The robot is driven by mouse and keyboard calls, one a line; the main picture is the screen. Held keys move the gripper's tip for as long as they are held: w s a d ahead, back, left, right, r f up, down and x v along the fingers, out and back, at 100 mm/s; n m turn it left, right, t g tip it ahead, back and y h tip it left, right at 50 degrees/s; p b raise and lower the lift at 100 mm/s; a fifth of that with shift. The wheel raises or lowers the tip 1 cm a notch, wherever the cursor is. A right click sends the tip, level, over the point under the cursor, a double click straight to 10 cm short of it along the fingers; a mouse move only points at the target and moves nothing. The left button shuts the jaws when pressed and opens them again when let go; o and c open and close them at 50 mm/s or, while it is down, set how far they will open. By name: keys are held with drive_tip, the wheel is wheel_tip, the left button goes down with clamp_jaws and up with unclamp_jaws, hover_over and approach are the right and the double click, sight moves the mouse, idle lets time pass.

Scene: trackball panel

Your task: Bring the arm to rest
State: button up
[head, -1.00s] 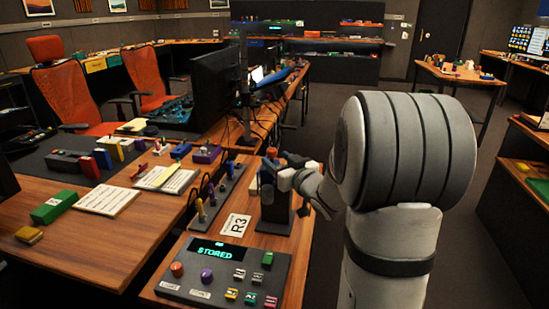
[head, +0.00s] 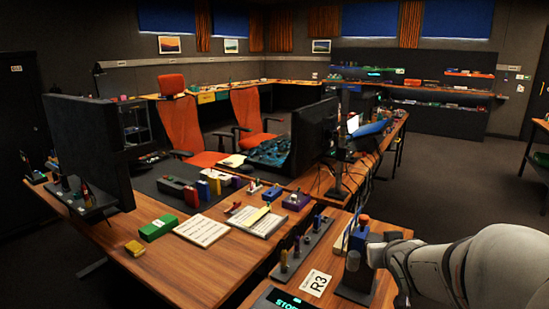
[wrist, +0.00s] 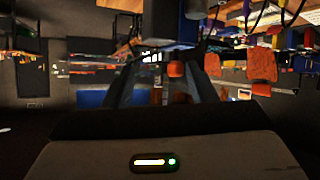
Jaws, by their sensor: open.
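My arm's pale links (head: 455,268) come in from the lower right of the head view. My wrist end is beside a dark upright block (head: 354,270) with a red knob-like top near it. Whether they touch I cannot tell. My gripper (wrist: 162,65) shows in the wrist view with its two dark fingers apart. I see nothing clearly held between them. A small orange-red thing (wrist: 177,69) shows between the fingers, but its distance is unclear. The panel (head: 284,301) with the lit display is cut off by the bottom edge.
The wooden desk (head: 190,275) holds a green block (head: 158,228), papers and monitors. Orange chairs (head: 184,125) stand behind. Open floor (head: 455,180) is at right.

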drive_tip(key=s+a+r+g+y+p, duration=0.1)
drive_tip(key=s+a+g+p, duration=0.2)
drive_tip(key=s, duration=0.7)
drive_tip(key=s+a+r+g+y+p, duration=0.1)
drive_tip(key=s+a+g+p, duration=0.2)
drive_tip(key=s+a+g, duration=0.3)
drive_tip(key=s+a, duration=0.2)
drive_tip(key=s, duration=0.2)
drive_tip(key=shift+s+r+g, duration=0.3)
drive_tip(key=shift+s+r, duration=0.05)
drive_tip(key=shift+c, duration=0.2)
idle(0.8)
